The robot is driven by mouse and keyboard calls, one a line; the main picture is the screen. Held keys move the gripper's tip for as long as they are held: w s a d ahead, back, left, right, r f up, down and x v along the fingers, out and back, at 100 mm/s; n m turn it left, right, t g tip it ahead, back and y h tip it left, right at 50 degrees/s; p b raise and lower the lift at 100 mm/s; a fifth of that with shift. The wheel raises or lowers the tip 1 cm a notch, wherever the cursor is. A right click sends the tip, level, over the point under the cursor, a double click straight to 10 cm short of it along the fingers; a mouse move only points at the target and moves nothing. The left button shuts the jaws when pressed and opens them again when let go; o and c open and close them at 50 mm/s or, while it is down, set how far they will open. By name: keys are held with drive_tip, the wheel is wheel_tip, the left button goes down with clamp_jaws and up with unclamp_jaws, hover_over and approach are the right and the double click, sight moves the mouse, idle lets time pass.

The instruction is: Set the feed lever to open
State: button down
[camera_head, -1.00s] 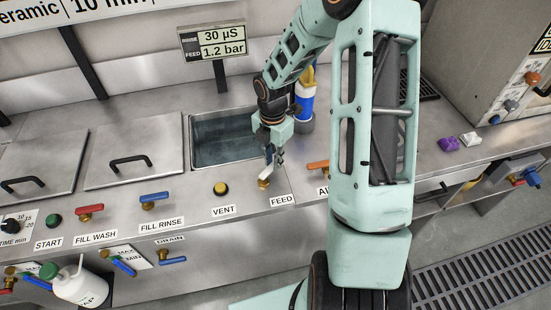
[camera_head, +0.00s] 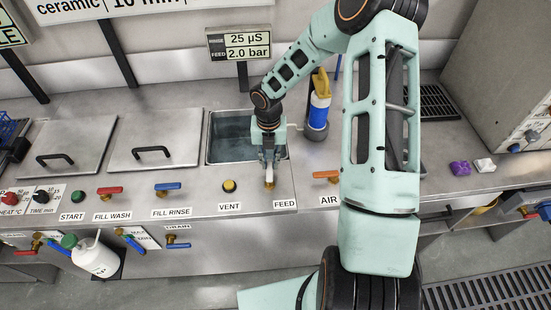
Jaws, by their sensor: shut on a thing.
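The feed lever (camera_head: 269,175) is a small whitish handle on a brass base, above the FEED label (camera_head: 284,205) on the steel counter. My gripper (camera_head: 269,163) reaches down from behind and is shut on the lever, hiding most of the handle. The visible part of the lever runs back from the base toward the sink. The display (camera_head: 240,46) behind the sink reads 25 µS and FEED 2.0 bar.
The water-filled sink (camera_head: 210,150) lies behind the gripper. The yellow VENT knob (camera_head: 229,186) is to the left and the orange AIR lever (camera_head: 326,175) to the right. A blue-and-white bottle (camera_head: 319,108) stands behind right.

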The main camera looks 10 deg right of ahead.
sight(268, 165)
drive_tip(key=shift+a+n, duration=0.25)
drive_tip(key=shift+n, duration=0.25)
drive_tip(key=shift+w+a, duration=0.1)
drive_tip(key=c, duration=1.8)
unclamp_jaws()
drive_tip(key=shift+c, duration=0.2)
wheel_tip(268, 165, up, 12)
